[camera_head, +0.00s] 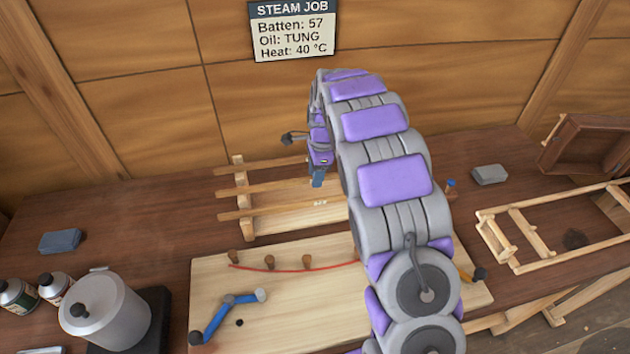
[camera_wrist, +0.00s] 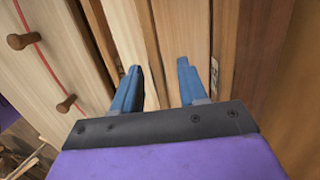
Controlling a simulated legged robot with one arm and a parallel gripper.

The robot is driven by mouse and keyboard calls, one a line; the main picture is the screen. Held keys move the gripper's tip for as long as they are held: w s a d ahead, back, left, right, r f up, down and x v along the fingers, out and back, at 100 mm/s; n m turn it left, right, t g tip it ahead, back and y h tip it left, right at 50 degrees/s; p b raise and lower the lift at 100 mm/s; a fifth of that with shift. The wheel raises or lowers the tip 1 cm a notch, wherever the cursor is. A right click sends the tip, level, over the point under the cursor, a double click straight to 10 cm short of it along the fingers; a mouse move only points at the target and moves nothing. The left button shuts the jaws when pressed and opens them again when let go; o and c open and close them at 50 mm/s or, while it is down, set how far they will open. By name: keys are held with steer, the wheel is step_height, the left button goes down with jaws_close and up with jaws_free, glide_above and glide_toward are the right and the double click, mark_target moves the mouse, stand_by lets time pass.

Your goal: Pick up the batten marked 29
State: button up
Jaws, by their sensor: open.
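Several thin wooden battens lie side by side on a low rack (camera_head: 248,228) on the bench. In the head view, a front batten (camera_head: 250,214), a middle batten (camera_head: 240,191) and a back batten (camera_head: 255,168) show left of my arm. The front one has a small pale mark that I cannot read; no number 29 is legible. My gripper (camera_head: 317,180) hangs over the rack. In the wrist view my gripper (camera_wrist: 158,80) is open, with a narrow batten (camera_wrist: 151,50) running between its blue fingertips. Contact cannot be told. My arm hides the rack's right part.
A pale board (camera_head: 215,280) with pegs and a red line lies in front of the rack. A grey pot (camera_head: 105,310) and bottles stand at left, a wooden frame (camera_head: 530,225) and open box (camera_head: 590,145) at right. A wall sign (camera_head: 293,30) reads Batten: 57.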

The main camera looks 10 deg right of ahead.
jaws_close()
stand_by(0.3)
steer(key=shift+r, duration=0.1)
